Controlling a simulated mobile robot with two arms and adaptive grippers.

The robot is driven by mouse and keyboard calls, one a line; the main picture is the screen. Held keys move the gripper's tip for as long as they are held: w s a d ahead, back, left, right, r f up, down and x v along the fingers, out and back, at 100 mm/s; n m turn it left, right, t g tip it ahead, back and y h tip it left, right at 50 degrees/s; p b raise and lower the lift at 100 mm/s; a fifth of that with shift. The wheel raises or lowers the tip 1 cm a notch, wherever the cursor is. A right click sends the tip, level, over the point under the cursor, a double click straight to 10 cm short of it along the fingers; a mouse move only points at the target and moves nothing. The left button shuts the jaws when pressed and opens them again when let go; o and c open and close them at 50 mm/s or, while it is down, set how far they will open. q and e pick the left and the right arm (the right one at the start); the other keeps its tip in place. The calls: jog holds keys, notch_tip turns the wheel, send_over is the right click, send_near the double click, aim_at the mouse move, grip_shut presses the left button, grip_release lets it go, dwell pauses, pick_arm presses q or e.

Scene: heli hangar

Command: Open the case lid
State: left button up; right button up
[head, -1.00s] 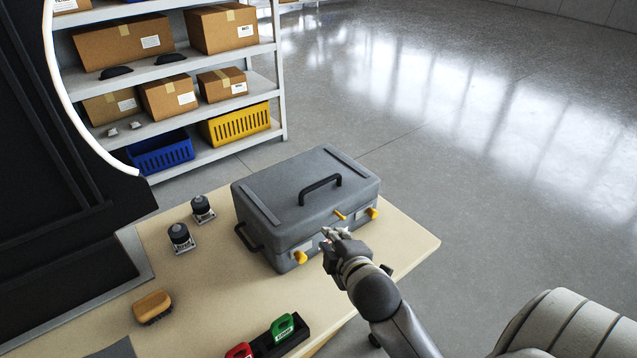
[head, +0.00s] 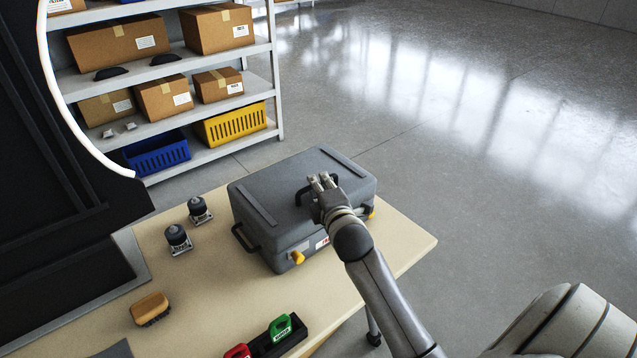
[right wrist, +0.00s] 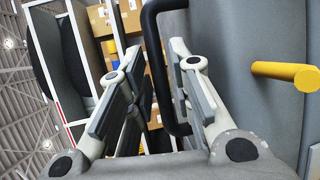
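The grey case (head: 265,215) stands on the table with its lid (head: 290,175) shut. A black handle (head: 302,197) on the lid is partly hidden by my right gripper (head: 322,183). In the right wrist view my right gripper (right wrist: 155,100) has its fingers apart, with the black handle (right wrist: 163,65) showing between them, nearer the right finger. I cannot tell whether they touch. Yellow latches show at the front left (head: 298,257) and front right (head: 371,213) of the case. A yellow rod (right wrist: 285,74) shows in the right wrist view. My left gripper is not in view.
The tan table (head: 210,285) holds two small dark-topped devices (head: 178,239), a brush (head: 150,308) and a black tray (head: 290,343) with red and green items. A shelf (head: 275,80) with boxes and baskets stands behind. The floor to the right is clear.

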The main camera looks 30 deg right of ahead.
jog(key=shift+x, duration=0.9)
grip_shut()
